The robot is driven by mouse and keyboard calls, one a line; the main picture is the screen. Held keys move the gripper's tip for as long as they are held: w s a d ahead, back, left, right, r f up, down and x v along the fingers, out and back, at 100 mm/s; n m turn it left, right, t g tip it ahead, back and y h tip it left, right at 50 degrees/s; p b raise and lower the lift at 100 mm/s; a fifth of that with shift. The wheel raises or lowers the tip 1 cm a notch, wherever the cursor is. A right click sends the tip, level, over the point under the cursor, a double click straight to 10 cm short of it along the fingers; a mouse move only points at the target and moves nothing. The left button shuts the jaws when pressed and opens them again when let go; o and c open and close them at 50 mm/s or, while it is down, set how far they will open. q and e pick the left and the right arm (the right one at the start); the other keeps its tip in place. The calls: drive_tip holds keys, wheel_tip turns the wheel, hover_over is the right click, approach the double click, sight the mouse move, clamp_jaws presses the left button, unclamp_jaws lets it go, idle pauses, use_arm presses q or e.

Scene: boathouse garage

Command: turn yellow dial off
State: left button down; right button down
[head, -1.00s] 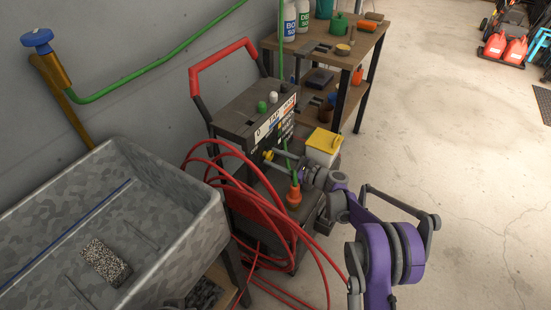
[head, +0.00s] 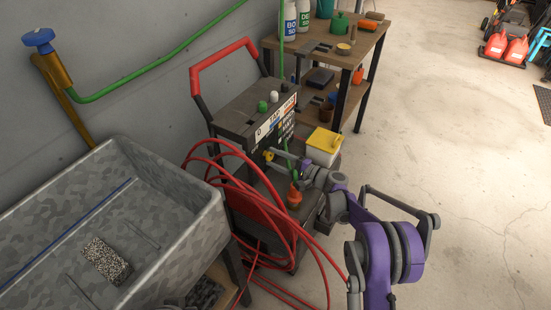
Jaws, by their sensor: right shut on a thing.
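The yellow dial (head: 269,155) is on the front of a dark grey machine (head: 236,123) with a red handle, below its white lettered label. My right gripper (head: 276,154) reaches in from the right and is shut on the yellow dial. The fingers partly cover the dial, so its pointing direction cannot be read. My left gripper is not in view.
Red hose (head: 325,262) loops hang in front of the machine. An orange nozzle (head: 294,196) stands below my right gripper. A yellow-lidded tub (head: 323,144) is close behind my arm. A grey sink (head: 150,262) is at left; a wooden workbench (head: 364,46) is behind. Open floor lies right.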

drive_tip(key=shift+f+n, duration=0.1)
drive_tip(key=shift+n, duration=0.8)
drive_tip(key=shift+c, duration=1.6)
unclamp_jaws()
drive_tip(key=p+v, duration=0.1)
drive_tip(key=v, duration=1)
